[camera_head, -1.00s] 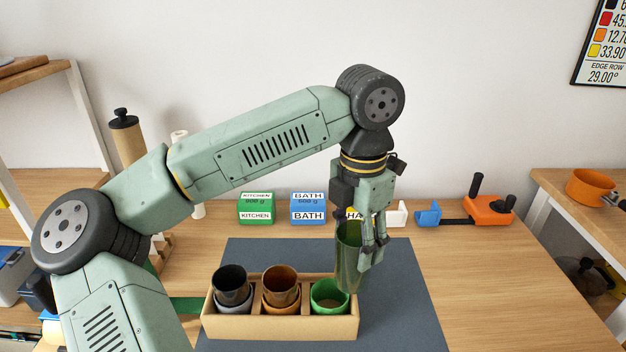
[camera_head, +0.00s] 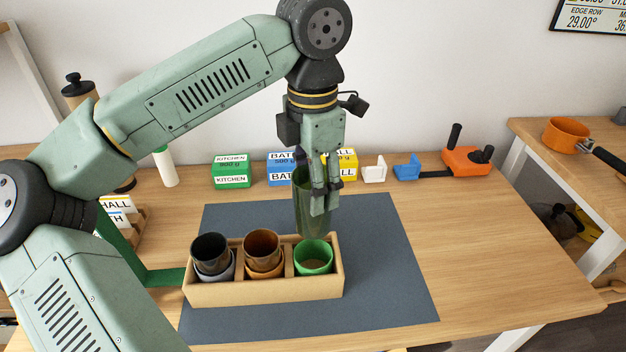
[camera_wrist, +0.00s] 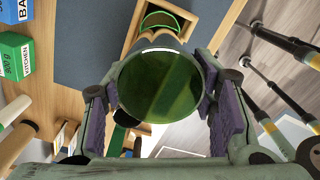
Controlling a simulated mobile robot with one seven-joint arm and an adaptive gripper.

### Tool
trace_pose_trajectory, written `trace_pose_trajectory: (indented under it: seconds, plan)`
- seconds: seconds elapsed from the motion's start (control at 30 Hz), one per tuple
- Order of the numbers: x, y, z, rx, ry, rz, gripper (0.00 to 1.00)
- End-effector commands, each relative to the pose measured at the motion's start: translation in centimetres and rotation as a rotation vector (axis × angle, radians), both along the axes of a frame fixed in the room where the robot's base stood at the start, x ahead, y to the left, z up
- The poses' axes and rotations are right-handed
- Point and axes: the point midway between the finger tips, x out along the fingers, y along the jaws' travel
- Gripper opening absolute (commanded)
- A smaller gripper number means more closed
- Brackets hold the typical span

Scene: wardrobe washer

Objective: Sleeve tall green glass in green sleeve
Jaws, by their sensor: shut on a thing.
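My gripper (camera_head: 322,208) is shut on the tall green glass (camera_head: 304,205) and holds it upright. The glass is see-through dark green, and its rim fills the middle of the wrist view (camera_wrist: 160,88). The green sleeve (camera_head: 314,262) is a short open cup in the right compartment of a cardboard-coloured box. In the head view the glass's lower end appears just above and behind the sleeve's far rim; exact clearance cannot be told. The wrist view shows the green sleeve (camera_wrist: 160,19) beyond the glass, partly hidden by it.
The box (camera_head: 265,291) also holds a grey sleeve with a dark glass (camera_head: 211,250) and an orange sleeve with a brown glass (camera_head: 262,246). It stands on a dark mat (camera_head: 385,285). Labelled boxes (camera_head: 232,172) line the back. The mat's right side is clear.

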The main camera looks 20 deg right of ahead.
Motion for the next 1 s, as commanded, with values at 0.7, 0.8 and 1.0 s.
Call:
trace_pose_trajectory:
  seconds: [0.7, 0.8, 1.0]
  plan:
    - [0.0, 0.0, -7.5, 0.000, 0.000, 0.000, 0.17]
    - [0.0, 0.0, -8.2, 0.000, 0.000, 0.000, 0.17]
    - [0.0, 0.0, -8.5, 0.000, -0.001, 0.000, 0.17]
